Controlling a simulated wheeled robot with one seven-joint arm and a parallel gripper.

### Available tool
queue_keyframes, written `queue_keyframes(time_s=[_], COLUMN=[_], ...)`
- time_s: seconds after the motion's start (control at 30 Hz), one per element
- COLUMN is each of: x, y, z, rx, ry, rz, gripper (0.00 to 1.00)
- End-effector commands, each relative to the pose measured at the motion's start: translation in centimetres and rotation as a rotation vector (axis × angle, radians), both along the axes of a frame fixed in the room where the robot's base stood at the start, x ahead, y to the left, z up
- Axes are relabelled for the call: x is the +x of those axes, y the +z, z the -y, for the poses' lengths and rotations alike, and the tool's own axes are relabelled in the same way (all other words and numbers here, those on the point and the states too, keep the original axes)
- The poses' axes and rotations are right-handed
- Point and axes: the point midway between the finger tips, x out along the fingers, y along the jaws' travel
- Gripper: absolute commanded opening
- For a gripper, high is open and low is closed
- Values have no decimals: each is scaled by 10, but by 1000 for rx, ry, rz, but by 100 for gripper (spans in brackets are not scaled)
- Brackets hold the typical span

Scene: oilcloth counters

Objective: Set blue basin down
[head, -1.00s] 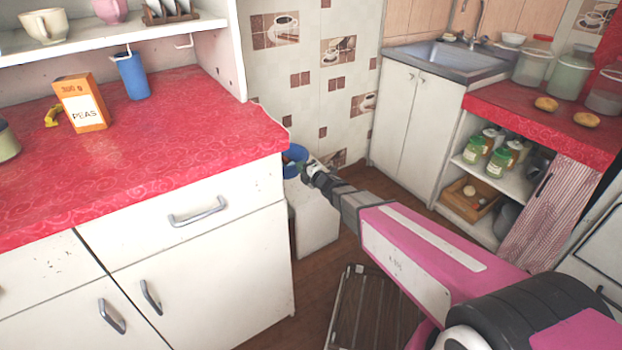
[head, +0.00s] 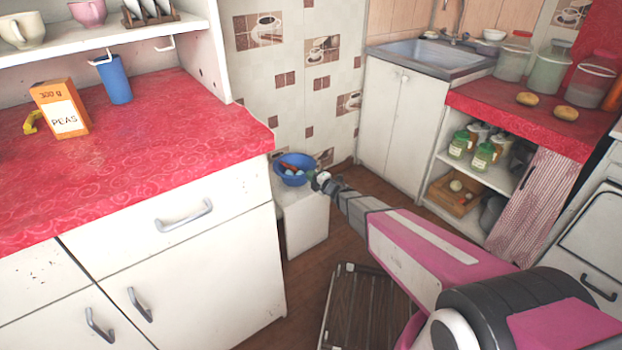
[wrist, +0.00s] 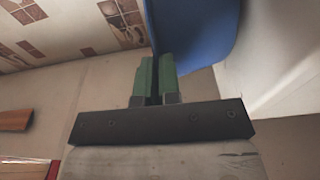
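The blue basin (head: 296,179) is at the far end of my arm in the head view, past the corner of the red-topped counter. It looks about level, with small red and pale things inside. It is at the top of a low white box (head: 305,222); I cannot tell whether it touches the box. My gripper (head: 318,180) is at the basin's right side. In the wrist view, the green fingers (wrist: 157,75) are close together with the basin's wall (wrist: 190,35) between them. The basin's underside is hidden in the head view.
The red counter (head: 150,150) with a peas box (head: 62,108) and blue cup (head: 115,80) stands left of the basin. A slatted rack (head: 365,310) is on the floor below my arm. A sink cabinet (head: 400,130) and open shelves stand right.

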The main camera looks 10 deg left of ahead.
Motion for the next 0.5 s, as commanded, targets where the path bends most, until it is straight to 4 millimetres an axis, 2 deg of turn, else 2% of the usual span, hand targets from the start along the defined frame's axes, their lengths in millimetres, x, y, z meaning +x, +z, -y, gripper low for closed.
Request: queue_keyframes(time_s=[0.1,0.43,0.5], x=[0,0,0], y=[-10,-12,-12], z=[0,0,0], rx=[3,3,1], ry=[0,0,0], rz=[-1,-1,-1], gripper=[0,0,27])
